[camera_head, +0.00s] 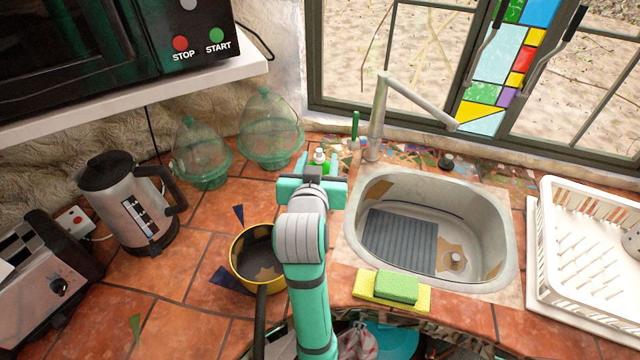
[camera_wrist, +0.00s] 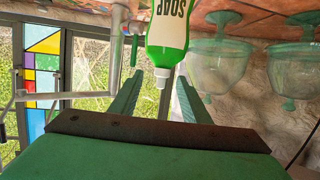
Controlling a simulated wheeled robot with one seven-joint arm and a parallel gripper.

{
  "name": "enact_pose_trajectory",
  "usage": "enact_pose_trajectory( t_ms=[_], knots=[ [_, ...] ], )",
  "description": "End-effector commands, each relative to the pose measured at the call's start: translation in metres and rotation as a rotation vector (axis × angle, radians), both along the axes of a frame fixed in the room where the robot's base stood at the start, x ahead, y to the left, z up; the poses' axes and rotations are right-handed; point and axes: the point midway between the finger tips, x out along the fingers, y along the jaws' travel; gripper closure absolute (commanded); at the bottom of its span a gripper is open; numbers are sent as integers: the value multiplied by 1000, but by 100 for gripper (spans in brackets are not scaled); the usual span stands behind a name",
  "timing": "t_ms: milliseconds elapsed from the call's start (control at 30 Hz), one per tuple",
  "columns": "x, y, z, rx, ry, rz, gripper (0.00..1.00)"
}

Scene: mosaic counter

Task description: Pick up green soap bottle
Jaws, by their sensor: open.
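The green soap bottle (camera_head: 322,167) stands upright at the back of the counter, left of the faucet, with its white cap showing; my gripper hides its lower part in the head view. In the wrist view, which is upside down, the soap bottle (camera_wrist: 168,35) shows its white label reading SOAP and its pale nozzle. My gripper (camera_head: 313,180) is in front of the bottle. In the wrist view my gripper (camera_wrist: 160,80) is open, with one finger on each side of the nozzle's line. I cannot tell whether the fingers reach around the bottle.
The faucet (camera_head: 376,120) and sink (camera_head: 360,240) are to the right. Two green glass domed jars (camera_head: 270,130) (camera_head: 200,153) stand left of the bottle. A yellow pan (camera_head: 236,262) is left of my arm. A sponge (camera_head: 397,287) lies at the sink's front edge.

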Motion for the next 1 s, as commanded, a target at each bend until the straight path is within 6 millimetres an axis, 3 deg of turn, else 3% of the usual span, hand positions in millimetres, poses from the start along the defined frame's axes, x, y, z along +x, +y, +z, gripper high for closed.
enact_pose_trajectory(
  t_ms=[700,967,1000],
  knots=[
    [69,-8,-27,-1,0,-5,57],
    [72,-8,-28,0,-1,-4,57],
    [72,-8,-28,0,-1,-4,62]
  ],
)
